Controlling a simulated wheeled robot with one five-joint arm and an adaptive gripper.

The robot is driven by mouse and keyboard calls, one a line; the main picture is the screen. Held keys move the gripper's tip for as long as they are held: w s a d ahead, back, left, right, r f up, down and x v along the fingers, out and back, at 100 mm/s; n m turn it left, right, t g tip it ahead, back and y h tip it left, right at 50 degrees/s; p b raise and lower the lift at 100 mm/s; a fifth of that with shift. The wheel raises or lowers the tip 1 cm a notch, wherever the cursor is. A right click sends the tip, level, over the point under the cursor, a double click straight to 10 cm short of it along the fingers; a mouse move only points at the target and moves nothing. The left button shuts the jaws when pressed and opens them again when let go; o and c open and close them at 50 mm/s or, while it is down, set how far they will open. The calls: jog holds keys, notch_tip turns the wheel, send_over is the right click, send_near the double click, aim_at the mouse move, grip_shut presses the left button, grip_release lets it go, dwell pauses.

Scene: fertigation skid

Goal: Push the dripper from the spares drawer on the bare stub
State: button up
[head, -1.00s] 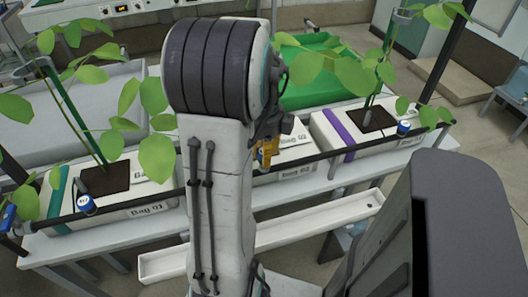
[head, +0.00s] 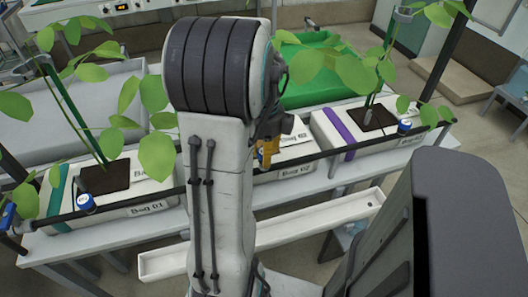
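My arm stands upright in the middle of the head view and hides much of the middle bag. The dark wrist end of my gripper (head: 274,126) shows just right of the arm, over Bag 02 (head: 292,172). A small yellow piece (head: 267,151) shows below it at the black pipe; I cannot tell what it belongs to. My fingertips are not clearly seen. Blue-and-white drippers sit at Bag 01 (head: 86,203) and at the right bag (head: 405,127). I cannot make out the bare stub, the spares drawer or a loose dripper.
The black pipe (head: 345,151) runs along the front of the bags. A long white trough (head: 305,229) lies below the bench. Leafy plants rise from the left and right bags. A green tray (head: 320,88) and a grey basin (head: 62,112) stand behind.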

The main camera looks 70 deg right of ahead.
jog(key=shift+f+b, duration=0.7)
jog(key=shift+f, duration=0.35)
dwell(2.6)
jog(key=o, duration=0.6)
jog(key=shift+o, duration=0.2)
jog(key=shift+r, duration=0.15)
jog(key=shift+r+p, duration=2)
jog(key=shift+r, duration=0.15)
jog(key=o, duration=0.7)
jog(key=shift+c, duration=0.2)
jog(key=shift+r, duration=0.15)
notch_tip(320, 180, up, 9)
jog(key=p, duration=0.7)
jog(key=shift+p, duration=0.35)
